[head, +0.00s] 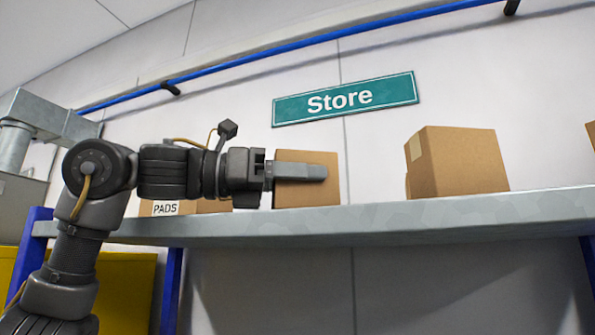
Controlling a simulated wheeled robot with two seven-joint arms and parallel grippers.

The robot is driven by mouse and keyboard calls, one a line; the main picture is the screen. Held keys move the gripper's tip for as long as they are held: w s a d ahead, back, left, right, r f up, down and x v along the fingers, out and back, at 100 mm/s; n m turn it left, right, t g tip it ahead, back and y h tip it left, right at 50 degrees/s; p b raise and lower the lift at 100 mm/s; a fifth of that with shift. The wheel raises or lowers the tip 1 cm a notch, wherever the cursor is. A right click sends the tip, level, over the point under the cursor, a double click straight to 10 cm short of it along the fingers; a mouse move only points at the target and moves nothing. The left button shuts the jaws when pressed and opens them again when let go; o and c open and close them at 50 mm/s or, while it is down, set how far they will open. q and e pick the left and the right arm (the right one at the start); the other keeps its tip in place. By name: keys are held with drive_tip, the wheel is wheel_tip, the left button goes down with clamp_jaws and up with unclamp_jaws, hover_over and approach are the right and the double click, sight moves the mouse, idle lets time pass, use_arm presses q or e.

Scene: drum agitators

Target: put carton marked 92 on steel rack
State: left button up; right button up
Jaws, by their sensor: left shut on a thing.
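My left gripper (318,172) reaches in from the left and is shut on a brown carton (310,195), with one finger lying across its near face. No number shows on this carton from here. The held carton is upright at the front of the grey steel rack shelf (400,218) with blue posts. Its bottom edge meets the shelf's front edge in the picture, and I cannot tell whether it rests on it. My right gripper is not in view.
Another brown carton (460,162) stands on the shelf to the right. A carton labelled PADS (165,208) stands at the left behind my arm. Part of one more carton (591,132) shows at the right edge. A green Store sign (345,98) hangs on the wall. Bare shelf shows between the held carton and the right one.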

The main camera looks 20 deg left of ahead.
use_arm(q)
drive_tip(key=shift+s+f, duration=0.1)
drive_tip(key=shift+f, duration=0.15)
drive_tip(key=o, duration=1.1)
drive_tip(key=shift+o, duration=0.2)
drive_tip(key=b+v, duration=0.3)
drive_tip(key=v, duration=0.7)
drive_tip(key=shift+s+a, duration=0.2)
drive_tip(key=shift+a, duration=0.15)
